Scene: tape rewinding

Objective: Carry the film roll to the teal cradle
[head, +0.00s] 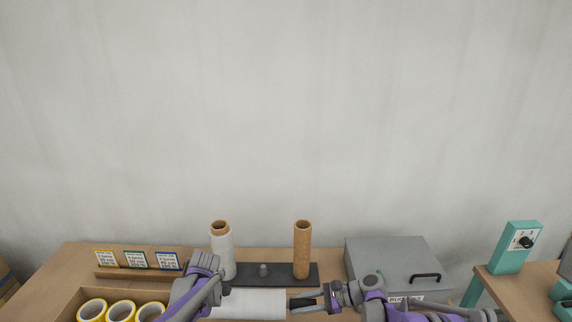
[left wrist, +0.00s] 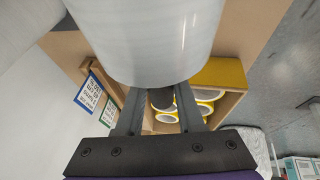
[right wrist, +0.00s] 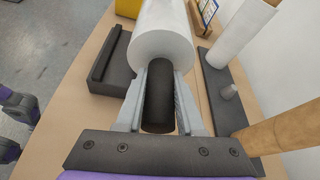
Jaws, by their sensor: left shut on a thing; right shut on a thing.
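A white film roll (head: 250,304) lies level between my two grippers at the bottom of the head view. It has a dark handle at each end. My left gripper (left wrist: 160,105) is shut on the left handle (left wrist: 161,98), with the roll (left wrist: 150,40) filling the top of the left wrist view. My right gripper (head: 300,303) is shut on the right handle (right wrist: 159,95). Teal parts (head: 563,291) stand on the table at the far right, cut by the picture edge; they may be the teal cradle.
A wrapped roll (head: 223,258) and a brown tube (head: 302,250) stand on a dark base (head: 280,270) behind. A grey case (head: 390,256) is right of them. A teal dial box (head: 517,246) stands at far right. Yellow tape rolls (head: 120,312) fill a bin at left.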

